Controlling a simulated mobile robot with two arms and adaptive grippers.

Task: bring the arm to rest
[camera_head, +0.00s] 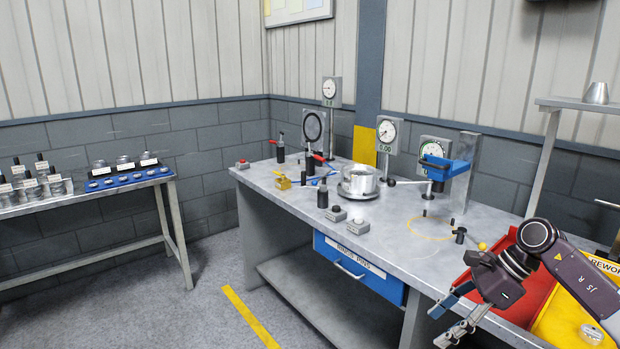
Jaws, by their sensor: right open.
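My right arm (577,275) comes in from the right edge. Its gripper (440,325) is open, with two separate fingers pointing down and left. It is in front of the workbench's (400,232) right front edge, and I see nothing between the fingers. The gripper partly hides the front of a red tray (522,284). My left gripper is not in view.
A silver round part (359,180), dial gauges (387,131) and small tools stand on the workbench. A yellow tray (575,318) lies beside the red one, partly behind my arm. A side table (90,196) with parts stands left. Open floor lies between.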

